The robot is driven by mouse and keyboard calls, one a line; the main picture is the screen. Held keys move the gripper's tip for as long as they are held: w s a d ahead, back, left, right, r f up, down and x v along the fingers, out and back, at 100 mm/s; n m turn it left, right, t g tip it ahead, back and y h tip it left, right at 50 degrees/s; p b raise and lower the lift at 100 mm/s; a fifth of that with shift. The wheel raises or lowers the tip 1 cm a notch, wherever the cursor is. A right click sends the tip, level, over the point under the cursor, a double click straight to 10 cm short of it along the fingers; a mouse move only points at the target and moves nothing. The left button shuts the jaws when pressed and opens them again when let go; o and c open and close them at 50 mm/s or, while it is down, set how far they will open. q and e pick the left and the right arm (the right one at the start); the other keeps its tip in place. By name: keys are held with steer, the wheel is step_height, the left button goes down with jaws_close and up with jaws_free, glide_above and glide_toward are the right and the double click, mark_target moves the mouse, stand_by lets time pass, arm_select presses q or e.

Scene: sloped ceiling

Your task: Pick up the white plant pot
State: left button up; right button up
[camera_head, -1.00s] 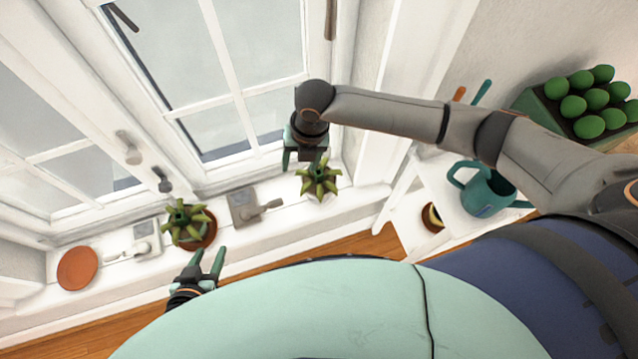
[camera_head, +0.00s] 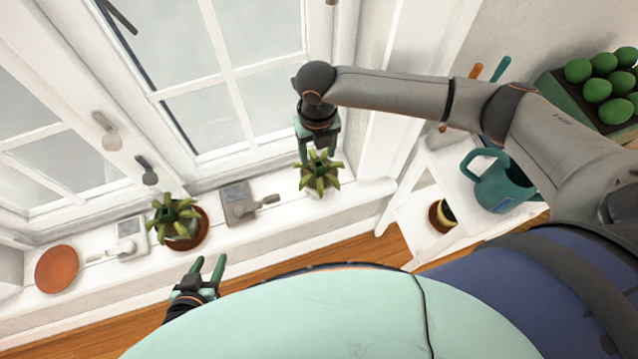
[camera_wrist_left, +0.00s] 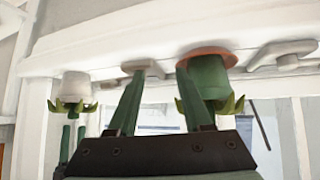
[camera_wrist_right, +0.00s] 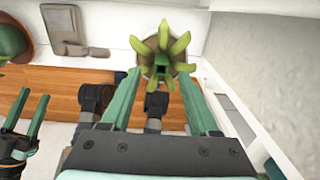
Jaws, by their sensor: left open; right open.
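The white plant pot (camera_wrist_left: 76,87) shows upside down at the left of the left wrist view, on the window sill, with a spiky green plant in it. In the head view its plant (camera_head: 319,173) hides most of the pot. My right gripper (camera_head: 319,158) is open directly over this plant, fingertips at its leaves. In the right wrist view the plant (camera_wrist_right: 162,52) lies between and just beyond the open fingertips; contact cannot be told. My left gripper (camera_head: 209,265) is open and empty in front of the sill, apart from the pots.
A green pot (camera_wrist_left: 208,76) with a similar plant (camera_head: 174,218) stands on a terracotta saucer (camera_head: 203,234) farther left. Window handles (camera_head: 149,171) project above the sill. A white shelf with a teal watering can (camera_head: 500,188) stands right.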

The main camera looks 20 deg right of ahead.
mark_target(319, 165)
steer(key=shift+s+d+f+b, duration=0.15)
steer(key=shift+f+b, duration=2.15)
steer(key=shift+b, duration=0.25)
steer(key=shift+f+b, duration=0.5)
steer(key=shift+b, duration=0.1)
arm_select(q)
steer(key=shift+m+h, duration=0.3)
steer(key=shift+h, duration=0.2)
steer(key=w+d+f, duration=0.2)
steer(key=d+f, duration=0.1)
steer(key=shift+w+d, duration=0.1)
steer(key=shift+d, duration=0.2)
arm_select(e)
steer(key=shift+r, duration=0.1)
steer(key=c, duration=0.4)
arm_select(q)
steer(key=shift+s+a+f, duration=0.1)
steer(key=shift+s+f, duration=0.1)
steer(key=shift+s, duration=0.05)
arm_select(e)
jaws_close()
arm_select(q)
steer(key=shift+w, duration=0.15)
